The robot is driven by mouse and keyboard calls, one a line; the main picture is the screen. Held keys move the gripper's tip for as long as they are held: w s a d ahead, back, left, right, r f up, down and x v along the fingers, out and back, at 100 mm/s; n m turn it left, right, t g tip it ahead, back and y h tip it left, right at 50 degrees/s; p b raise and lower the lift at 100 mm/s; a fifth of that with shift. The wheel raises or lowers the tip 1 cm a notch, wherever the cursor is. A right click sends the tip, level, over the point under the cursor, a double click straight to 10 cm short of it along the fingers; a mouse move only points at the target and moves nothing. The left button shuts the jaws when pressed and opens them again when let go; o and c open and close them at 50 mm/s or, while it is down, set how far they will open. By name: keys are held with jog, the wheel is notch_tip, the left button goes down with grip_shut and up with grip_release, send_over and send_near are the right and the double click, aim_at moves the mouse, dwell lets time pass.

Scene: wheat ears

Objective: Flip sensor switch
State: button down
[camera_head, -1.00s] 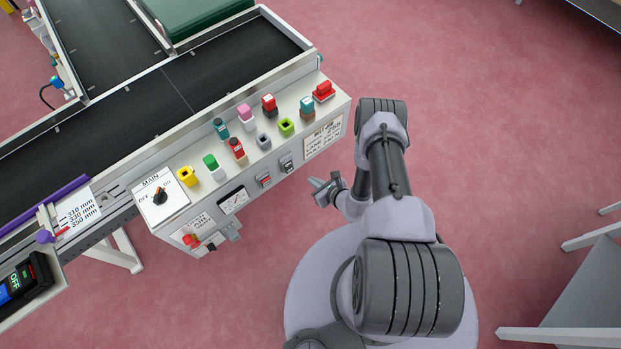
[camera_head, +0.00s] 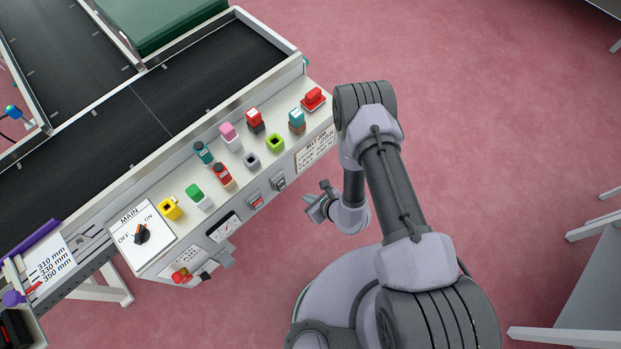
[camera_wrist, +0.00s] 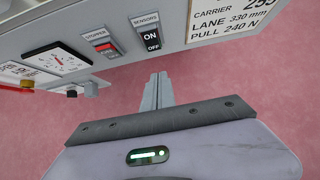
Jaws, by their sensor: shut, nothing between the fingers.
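The sensor switch (camera_wrist: 146,36) is a black rocker marked ON and OFF under a SENSORS label, on the front face of the control panel. I cannot tell which side is pressed in. It also shows small in the head view (camera_head: 279,181). My gripper (camera_wrist: 159,78) is shut and empty, its fingers pointing at the panel just below and slightly right of the switch in the wrist view. A gap seems to remain between fingertips and panel. In the head view my gripper (camera_head: 315,205) is in front of the panel, right of the switch.
The red STOPPER switch (camera_wrist: 103,45) is left of the sensor switch, then a gauge (camera_wrist: 57,62). A conveyor (camera_head: 150,105) lies behind.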

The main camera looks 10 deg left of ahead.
jog(key=shift+s+a, duration=0.1)
jog(key=b, duration=0.5)
send_near(285, 187)
notch_tip(285, 187, down, 4)
jog(key=w+a, duration=0.1)
jog(key=w+a+b, duration=0.1)
jog(key=a, duration=0.1)
jog(key=shift+w+f, duration=0.15)
jog(key=shift+w, duration=0.05)
